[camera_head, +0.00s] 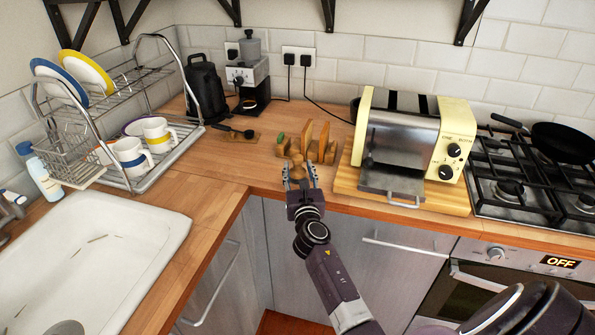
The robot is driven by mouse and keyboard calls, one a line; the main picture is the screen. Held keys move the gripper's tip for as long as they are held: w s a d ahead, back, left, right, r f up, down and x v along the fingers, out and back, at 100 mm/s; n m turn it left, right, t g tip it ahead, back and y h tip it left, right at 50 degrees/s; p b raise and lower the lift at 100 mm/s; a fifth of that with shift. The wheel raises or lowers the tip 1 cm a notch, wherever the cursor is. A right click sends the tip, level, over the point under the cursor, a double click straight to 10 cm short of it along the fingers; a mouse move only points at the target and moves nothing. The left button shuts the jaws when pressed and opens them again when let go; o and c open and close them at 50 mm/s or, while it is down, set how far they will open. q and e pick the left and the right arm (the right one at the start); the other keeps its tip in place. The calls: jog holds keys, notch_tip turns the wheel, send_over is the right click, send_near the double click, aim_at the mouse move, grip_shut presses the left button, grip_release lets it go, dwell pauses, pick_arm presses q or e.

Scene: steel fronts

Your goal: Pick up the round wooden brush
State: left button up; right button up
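My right gripper (299,168) reaches over the front edge of the counter, its fingers spread apart. A small brown wooden object (297,161), which looks like the round wooden brush, shows at and between the fingertips. It is partly hidden by the fingers, and I cannot tell whether they touch it. Just behind it stands a wooden rack (322,153) with upright brown slices and a small green-ended item (281,139). My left gripper is not in view.
A cream toaster oven (452,150) with its door down stands on a wooden board (440,198) to the right. Left are a coffee machine (250,78), a black kettle (206,90), a dish rack (179,145) and the sink (110,250). The counter left of the gripper is clear.

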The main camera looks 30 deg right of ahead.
jog(key=shift+x, duration=0.85)
jog(key=shift+w, duration=0.1)
grip_shut()
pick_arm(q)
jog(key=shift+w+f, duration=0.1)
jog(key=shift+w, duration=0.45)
pick_arm(e)
jog(key=shift+r, duration=0.15)
